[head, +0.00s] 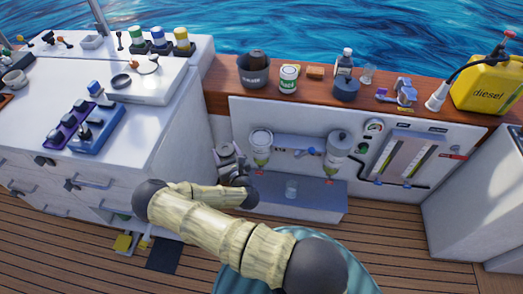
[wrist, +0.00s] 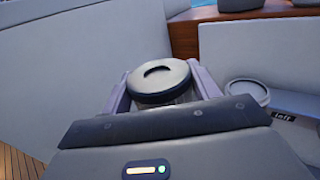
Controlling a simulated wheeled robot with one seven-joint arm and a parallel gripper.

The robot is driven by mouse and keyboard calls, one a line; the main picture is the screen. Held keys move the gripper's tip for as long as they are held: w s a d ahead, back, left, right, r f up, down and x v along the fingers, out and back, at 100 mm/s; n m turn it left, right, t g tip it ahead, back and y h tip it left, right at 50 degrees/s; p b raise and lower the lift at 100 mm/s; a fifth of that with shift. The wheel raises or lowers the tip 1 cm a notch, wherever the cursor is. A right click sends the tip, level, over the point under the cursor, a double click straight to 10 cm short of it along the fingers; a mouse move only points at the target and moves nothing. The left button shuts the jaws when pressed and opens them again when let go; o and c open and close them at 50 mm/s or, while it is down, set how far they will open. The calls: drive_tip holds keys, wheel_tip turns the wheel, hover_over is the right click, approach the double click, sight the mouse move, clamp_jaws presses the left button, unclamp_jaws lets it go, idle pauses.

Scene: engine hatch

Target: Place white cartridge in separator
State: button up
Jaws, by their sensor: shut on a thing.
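My gripper (head: 234,172) is in front of the white engine panel, left of the separators. In the wrist view my gripper (wrist: 165,92) is shut on a round lid-like piece (wrist: 160,80) with a grey top, dark rim and crescent-shaped grip. What lies under the rim is mostly hidden. The left separator (head: 260,141) has a pale round top; it also shows in the wrist view (wrist: 247,94), to the right of the held piece and apart from it. The right separator (head: 338,143) has a grey lid on. I cannot tell which thing is the white cartridge.
The wooden shelf (head: 222,92) above holds a dark pot (head: 252,72), cans and a yellow diesel can (head: 490,86). The white counter (head: 40,120) at left carries a blue tray (head: 95,125) and coloured-cap jars.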

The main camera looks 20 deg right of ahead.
drive_tip(key=shift+w+f+b, duration=0.25)
drive_tip(key=shift+w+b, duration=0.05)
drive_tip(key=shift+b, duration=0.05)
drive_tip(key=shift+h, duration=0.3)
drive_tip(key=w+d+b, duration=0.1)
drive_tip(key=w+f+b, duration=0.1)
drive_tip(key=w+b, duration=0.1)
drive_tip(key=w+d+f+b, duration=0.1)
drive_tip(key=shift+w+d+b, duration=0.25)
drive_tip(key=shift+d+b, duration=0.1)
drive_tip(key=shift+b, duration=0.05)
drive_tip(key=w+d+r+b, duration=0.2)
drive_tip(key=w+d+b, duration=0.2)
drive_tip(key=d+b, duration=0.3)
drive_tip(key=w+d+r+m+h+b, duration=0.1)
drive_tip(key=w+d+r+b, duration=0.2)
drive_tip(key=d, duration=0.8)
drive_tip(key=w+b, duration=0.2)
drive_tip(key=b, duration=0.2)
drive_tip(key=shift+w+r+h+b, duration=0.3)
drive_tip(key=shift+r, duration=0.05)
drive_tip(key=shift+d, duration=0.1)
wheel_tip(320, 180, down, 14)
drive_tip(key=b, duration=0.2)
drive_tip(key=shift+r+b, duration=0.2)
drive_tip(key=shift+b, duration=0.15)
